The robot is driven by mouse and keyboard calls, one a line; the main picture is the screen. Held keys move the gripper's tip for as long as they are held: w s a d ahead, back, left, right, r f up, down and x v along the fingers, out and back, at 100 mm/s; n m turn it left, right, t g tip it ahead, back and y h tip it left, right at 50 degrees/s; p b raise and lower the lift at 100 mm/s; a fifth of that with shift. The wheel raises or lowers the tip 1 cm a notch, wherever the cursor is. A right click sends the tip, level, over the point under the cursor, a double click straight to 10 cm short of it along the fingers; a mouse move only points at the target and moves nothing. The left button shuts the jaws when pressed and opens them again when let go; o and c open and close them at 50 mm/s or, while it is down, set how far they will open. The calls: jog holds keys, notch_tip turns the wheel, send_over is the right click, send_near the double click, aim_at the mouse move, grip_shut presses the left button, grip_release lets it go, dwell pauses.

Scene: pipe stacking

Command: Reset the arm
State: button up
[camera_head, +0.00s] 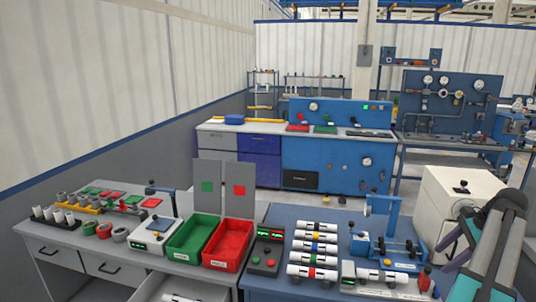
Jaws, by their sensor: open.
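Part of my arm (487,245) shows at the right edge, over the right end of the blue-topped bench. Its dark joint is at the top, and pale grey links with teal edges run down out of the frame. My gripper cannot be made out in this view. Several white pipes with coloured bands (312,247) lie in a stacked row on the blue-topped bench (283,218). Another white pipe (382,276) lies by a small device to their right.
A green bin (172,253) and a red bin (247,233) stand side by side on the left bench. A control box (266,254) with buttons is beside them. A blue fixture (388,215) and a cream cabinet (440,197) stand near my arm. Upright pipes (40,213) stand far left.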

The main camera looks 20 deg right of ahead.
jog(key=w+a+f+n+g+y+b, duration=0.2)
jog(key=w+a+f+n+y+b, duration=0.1)
jog(key=w+a+f, duration=1.2)
jog(key=w+a+f+n+g+y+b, duration=0.1)
jog(key=w+a+f+n+g, duration=0.1)
jog(key=a+f, duration=0.9)
jog(key=w+a+f+n+g+b, duration=0.2)
jog(key=a+f, duration=0.6)
jog(key=a, duration=0.4)
jog(key=s+a+f+n+g+h+b, duration=0.1)
jog(key=s+a+f+n, duration=0.15)
jog(key=a+f, duration=0.35)
jog(key=s+a+f+n+g, duration=0.1)
jog(key=s+a+f+g, duration=0.1)
jog(key=s+a+f, duration=0.35)
jog(key=s+a+f+n+g+h+b, duration=0.1)
jog(key=s+a+f+n, duration=0.1)
jog(key=a+f, duration=0.5)
jog(key=s+a+f+n+h+b, duration=0.1)
jog(key=s+a+f+n+h, duration=0.1)
jog(key=s+f+n, duration=0.3)
jog(key=s+a+f+n+h+b, duration=0.1)
jog(key=s+f+n, duration=0.4)
jog(key=s, duration=0.5)
jog(key=shift+s+a+f+n+h, duration=0.3)
jog(key=shift+a+n+h, duration=0.45)
jog(key=shift+n, duration=0.5)
